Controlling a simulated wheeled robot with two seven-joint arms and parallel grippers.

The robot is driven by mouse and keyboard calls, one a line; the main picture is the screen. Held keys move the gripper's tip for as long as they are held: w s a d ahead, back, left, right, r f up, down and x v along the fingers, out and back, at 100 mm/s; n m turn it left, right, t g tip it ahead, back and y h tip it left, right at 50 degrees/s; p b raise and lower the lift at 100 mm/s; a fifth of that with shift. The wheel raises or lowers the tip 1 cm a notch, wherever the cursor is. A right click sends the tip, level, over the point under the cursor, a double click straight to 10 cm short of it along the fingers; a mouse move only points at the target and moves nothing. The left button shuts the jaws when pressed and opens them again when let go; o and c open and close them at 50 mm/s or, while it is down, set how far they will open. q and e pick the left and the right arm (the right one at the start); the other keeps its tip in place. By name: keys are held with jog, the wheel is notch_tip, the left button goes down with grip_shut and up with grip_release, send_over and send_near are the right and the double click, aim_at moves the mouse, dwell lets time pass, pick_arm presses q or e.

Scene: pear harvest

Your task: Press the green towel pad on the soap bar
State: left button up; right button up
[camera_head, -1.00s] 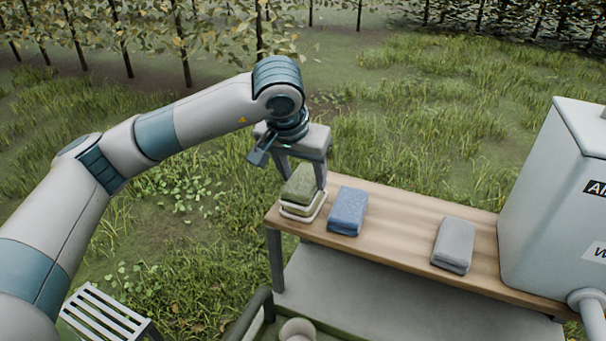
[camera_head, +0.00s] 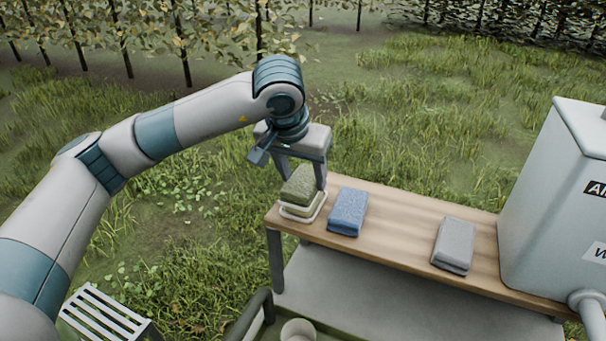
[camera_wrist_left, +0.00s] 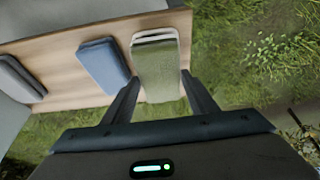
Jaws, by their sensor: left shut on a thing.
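My left gripper (camera_head: 301,182) points down at the left end of the wooden table and is shut on the green towel pad (camera_head: 299,188). The pad sits directly over the pale green soap bar (camera_head: 297,209), which lies in a white dish (camera_head: 316,214). The pad looks to be on or very close to the soap; I cannot tell how firmly they touch. In the left wrist view the pad (camera_wrist_left: 160,78) is between the two fingers and hides most of the soap. My right gripper is not in view.
A blue folded towel (camera_head: 348,211) lies just right of the dish, and a grey folded towel (camera_head: 453,245) lies farther right. A large white tank (camera_head: 560,200) stands at the table's right end. The wooden tabletop (camera_head: 400,225) is bare between the towels.

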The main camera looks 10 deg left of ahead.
aim_at(302, 181)
pick_arm(q)
jog(key=shift+r+p, duration=0.65)
jog(key=shift+r, duration=2.8)
jog(key=shift+w, duration=0.1)
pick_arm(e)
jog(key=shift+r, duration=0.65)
pick_arm(q)
jog(key=shift+a+f, duration=0.1)
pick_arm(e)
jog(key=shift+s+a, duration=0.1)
